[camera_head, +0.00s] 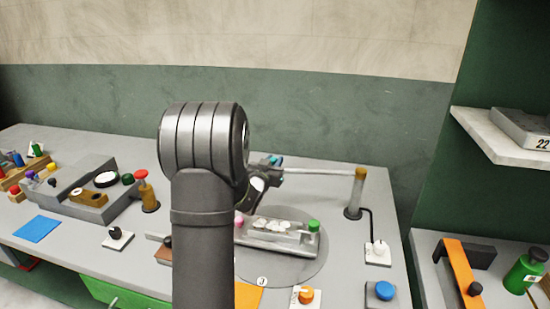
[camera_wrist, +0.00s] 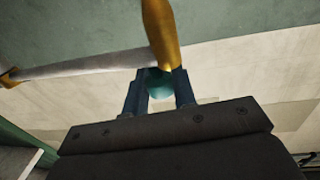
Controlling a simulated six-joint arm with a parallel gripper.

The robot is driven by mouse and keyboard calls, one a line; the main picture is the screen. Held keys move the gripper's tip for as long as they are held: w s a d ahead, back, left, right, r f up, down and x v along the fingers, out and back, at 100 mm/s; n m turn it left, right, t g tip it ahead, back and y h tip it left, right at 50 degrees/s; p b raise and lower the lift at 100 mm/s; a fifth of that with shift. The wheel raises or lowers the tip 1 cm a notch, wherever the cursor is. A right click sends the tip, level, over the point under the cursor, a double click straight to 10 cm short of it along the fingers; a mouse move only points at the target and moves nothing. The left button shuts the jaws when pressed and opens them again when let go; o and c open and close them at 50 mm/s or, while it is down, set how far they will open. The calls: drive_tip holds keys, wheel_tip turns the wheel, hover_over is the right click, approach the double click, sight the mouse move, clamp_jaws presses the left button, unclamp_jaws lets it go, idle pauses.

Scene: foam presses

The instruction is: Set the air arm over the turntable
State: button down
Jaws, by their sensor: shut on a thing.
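The air arm (camera_head: 322,171) is a thin grey bar reaching left from the top of a brass post (camera_head: 358,190) behind and right of the turntable. My gripper (camera_head: 274,160) is at the bar's left end, partly hidden by my arm. In the wrist view my gripper (camera_wrist: 160,86) is shut on a teal knob (camera_wrist: 160,84) below a brass end piece (camera_wrist: 161,35) of the air arm. The turntable (camera_head: 300,272) is a grey disc bearing a tray (camera_head: 270,243) with white pieces. The bar shows toward the disc's back side; whether it is directly above, I cannot tell.
A black dial (camera_head: 118,235), a blue pad (camera_head: 37,229) and a grey press block (camera_head: 80,205) stand left. A white-knobbed box (camera_head: 378,252), an orange knob (camera_head: 306,295) and a blue button (camera_head: 384,291) stand around the turntable's right and front. My arm hides the middle.

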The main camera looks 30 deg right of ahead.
drive_tip(key=s+a+n+t+y, duration=0.2)
drive_tip(key=s+n+y, duration=0.1)
drive_tip(key=s, duration=0.4)
drive_tip(key=s+a+n+t+y, duration=0.3)
drive_tip(key=s+y, duration=0.1)
drive_tip(key=s, duration=0.2)
drive_tip(key=shift+s+a+y, duration=0.2)
drive_tip(key=shift+s+y, duration=0.1)
drive_tip(key=shift+s, duration=0.15)
drive_tip(key=c, duration=1.2)
unclamp_jaws()
drive_tip(key=shift+s, duration=0.15)
drive_tip(key=v, duration=1.7)
drive_tip(key=shift+f, duration=0.3)
drive_tip(key=shift+s, duration=0.1)
